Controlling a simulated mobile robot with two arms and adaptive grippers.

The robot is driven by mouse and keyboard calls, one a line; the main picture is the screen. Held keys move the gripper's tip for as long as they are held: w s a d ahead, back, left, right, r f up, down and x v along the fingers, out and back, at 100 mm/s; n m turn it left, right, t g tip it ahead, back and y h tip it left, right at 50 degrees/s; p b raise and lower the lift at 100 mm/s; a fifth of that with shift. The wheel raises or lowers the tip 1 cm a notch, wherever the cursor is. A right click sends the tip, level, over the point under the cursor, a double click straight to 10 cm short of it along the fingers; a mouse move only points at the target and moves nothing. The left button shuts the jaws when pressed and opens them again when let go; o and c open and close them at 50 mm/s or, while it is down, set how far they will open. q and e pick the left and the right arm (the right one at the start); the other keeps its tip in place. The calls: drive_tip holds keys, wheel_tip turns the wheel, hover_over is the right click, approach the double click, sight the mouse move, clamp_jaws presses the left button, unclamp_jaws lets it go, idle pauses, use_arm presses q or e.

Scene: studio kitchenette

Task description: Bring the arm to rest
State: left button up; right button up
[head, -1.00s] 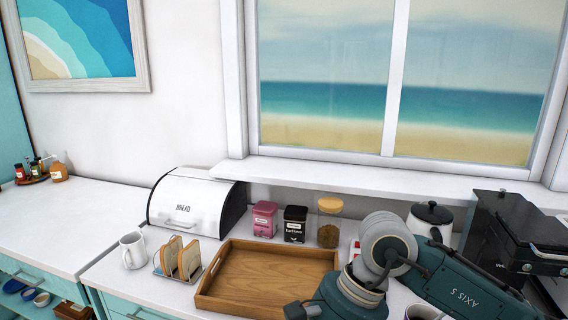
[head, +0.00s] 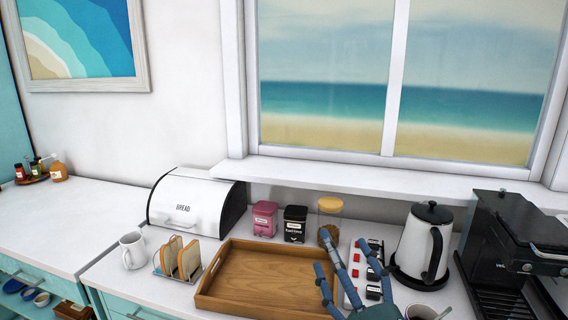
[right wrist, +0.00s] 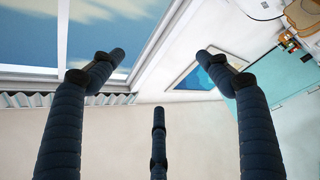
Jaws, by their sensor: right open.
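My right gripper (head: 343,268) is at the bottom of the head view, its dark blue fingers spread and pointing up. It is in front of the right end of a wooden tray (head: 262,272) and a white power strip with red switches (head: 352,290). In the right wrist view the gripper (right wrist: 158,85) is open, with nothing between its fingers; wall, window and picture lie beyond. My left gripper is not in view.
On the counter stand a white kettle (head: 420,243), a black coffee machine (head: 505,250), a mug with a spoon (head: 422,312), canisters (head: 295,222), a jar (head: 329,222), a bread bin (head: 195,200), a toast rack (head: 180,260) and a white mug (head: 132,250).

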drive_tip(key=s+d+f+m+g+h, duration=0.2)
drive_tip(key=s+d+f+m+g, duration=0.1)
drive_tip(key=f, duration=0.5)
drive_tip(key=s+d+f+m+g+h, duration=0.1)
drive_tip(key=s+d+f+m+g, duration=0.15)
drive_tip(key=f, duration=0.55)
drive_tip(key=s+d+f+m+g+h, duration=0.2)
drive_tip(key=d+f+m+g, duration=0.1)
drive_tip(key=f, duration=0.5)
drive_tip(key=s+d+f+m+g, duration=0.15)
drive_tip(key=s+f+g, duration=0.25)
drive_tip(key=s+f, duration=0.45)
drive_tip(key=s+f+m+g, duration=0.3)
drive_tip(key=s+f+g, duration=0.25)
drive_tip(key=s, duration=0.65)
wheel_tip(320, 180, down, 24)
drive_tip(key=s, duration=0.1)
drive_tip(key=s+d+f+g, duration=0.1)
drive_tip(key=s+d+f, duration=0.2)
drive_tip(key=s+f, duration=1.4)
drive_tip(key=shift+s+d+f, duration=0.2)
drive_tip(key=shift+s+f, duration=0.2)
drive_tip(key=shift+s, duration=0.1)
